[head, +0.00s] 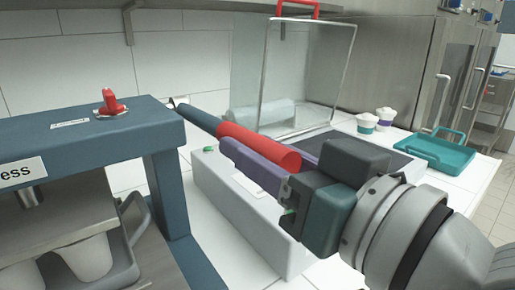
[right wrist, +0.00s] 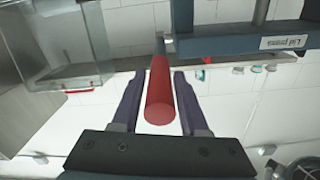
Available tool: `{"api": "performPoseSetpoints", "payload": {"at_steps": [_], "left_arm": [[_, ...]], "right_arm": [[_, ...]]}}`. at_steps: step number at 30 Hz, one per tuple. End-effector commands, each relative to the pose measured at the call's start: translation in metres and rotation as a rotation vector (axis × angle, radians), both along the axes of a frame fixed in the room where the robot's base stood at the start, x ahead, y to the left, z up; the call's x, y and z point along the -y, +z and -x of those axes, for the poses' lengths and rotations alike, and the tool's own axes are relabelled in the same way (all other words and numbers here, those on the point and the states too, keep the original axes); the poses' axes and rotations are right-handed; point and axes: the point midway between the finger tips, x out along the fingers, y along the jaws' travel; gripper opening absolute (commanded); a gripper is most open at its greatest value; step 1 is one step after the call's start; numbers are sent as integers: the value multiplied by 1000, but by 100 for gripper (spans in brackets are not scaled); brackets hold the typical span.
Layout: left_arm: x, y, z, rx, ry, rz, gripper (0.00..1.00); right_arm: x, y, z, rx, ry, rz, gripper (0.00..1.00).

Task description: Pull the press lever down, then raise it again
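The press (head: 90,130) is a dark blue frame at the left, labelled "Lid press" in the right wrist view (right wrist: 240,42). Its lever is a dark bar (head: 198,118) with a thick red handle (head: 258,144), sticking out beside the frame. My right gripper (head: 275,160) reaches in from the right, its purple fingers on either side of the red handle. In the right wrist view the handle (right wrist: 160,95) lies between the fingers (right wrist: 158,90), with narrow gaps showing, so the gripper is open around it. My left gripper is out of view.
White cups (head: 86,258) stand in a grey tray under the press. A grey box (head: 225,205) with a green button is below the handle. A clear panel (head: 300,80) with a red handle stands behind. Two lidded cups (head: 367,123) and a teal tray (head: 440,152) are at the right.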

Motion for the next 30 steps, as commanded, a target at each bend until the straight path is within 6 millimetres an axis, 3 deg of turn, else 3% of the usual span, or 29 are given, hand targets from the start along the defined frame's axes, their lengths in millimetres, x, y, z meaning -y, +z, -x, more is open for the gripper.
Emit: {"api": "performPoseSetpoints", "payload": {"at_steps": [1,11,30], "left_arm": [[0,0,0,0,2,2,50],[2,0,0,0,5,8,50],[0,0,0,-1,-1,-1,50]], "right_arm": [[0,0,0,0,0,0,37],[0,0,0,0,0,0,0],[0,0,0,0,-1,0,0]]}}
